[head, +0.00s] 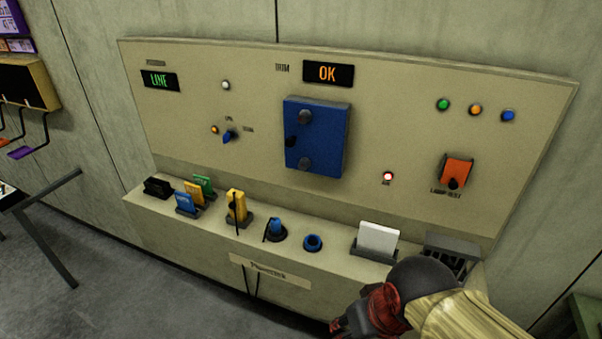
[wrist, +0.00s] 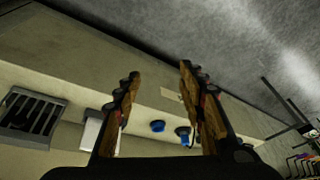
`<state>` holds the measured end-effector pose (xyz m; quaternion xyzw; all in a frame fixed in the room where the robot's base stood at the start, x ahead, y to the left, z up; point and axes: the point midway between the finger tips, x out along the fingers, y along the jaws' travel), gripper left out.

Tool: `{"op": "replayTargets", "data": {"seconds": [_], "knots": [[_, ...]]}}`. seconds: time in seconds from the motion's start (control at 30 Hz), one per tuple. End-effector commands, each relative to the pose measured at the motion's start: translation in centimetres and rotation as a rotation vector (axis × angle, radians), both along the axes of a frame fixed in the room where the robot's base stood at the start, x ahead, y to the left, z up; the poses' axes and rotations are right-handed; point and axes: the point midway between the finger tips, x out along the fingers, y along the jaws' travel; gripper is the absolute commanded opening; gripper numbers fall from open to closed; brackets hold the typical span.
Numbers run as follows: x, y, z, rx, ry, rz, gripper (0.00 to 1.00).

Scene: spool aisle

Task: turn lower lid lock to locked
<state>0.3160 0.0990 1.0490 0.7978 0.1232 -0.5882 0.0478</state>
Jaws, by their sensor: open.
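The blue lid box (head: 325,140) is mounted on the middle of the beige panel and its lid is shut. The lower lid lock (head: 304,163) is a dark round knob near the box's bottom edge. A similar upper knob (head: 304,117) sits near its top, with a black handle (head: 291,142) at the left side. I cannot tell which way either knob is turned. My gripper shows in the wrist view (wrist: 158,76), open with nothing between its fingers. In the head view my arm is low at the right front, below the box; its fingertips are hard to make out. The box is not visible in the wrist view.
The ledge below holds several coloured tags (head: 194,190), a yellow holder (head: 237,205), blue round pieces (head: 313,243), a white card (head: 378,239) and a slotted dark block (head: 452,253). An orange lamp-test switch (head: 457,171) is right of the box. The space before the box is clear.

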Motion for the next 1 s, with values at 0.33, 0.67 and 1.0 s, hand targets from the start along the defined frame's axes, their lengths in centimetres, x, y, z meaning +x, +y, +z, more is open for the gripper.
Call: {"op": "replayTargets", "data": {"seconds": [0.33,0.67,1.0], "knots": [[12.8,22.2,-3.4,0.467,-0.092,-0.258,0.4],[25.5,29.7,-1.9,0.987,-0.297,-0.92,0.4],[32.6,18.9,6.5,1.602,-0.673,-1.582,0.4]]}}
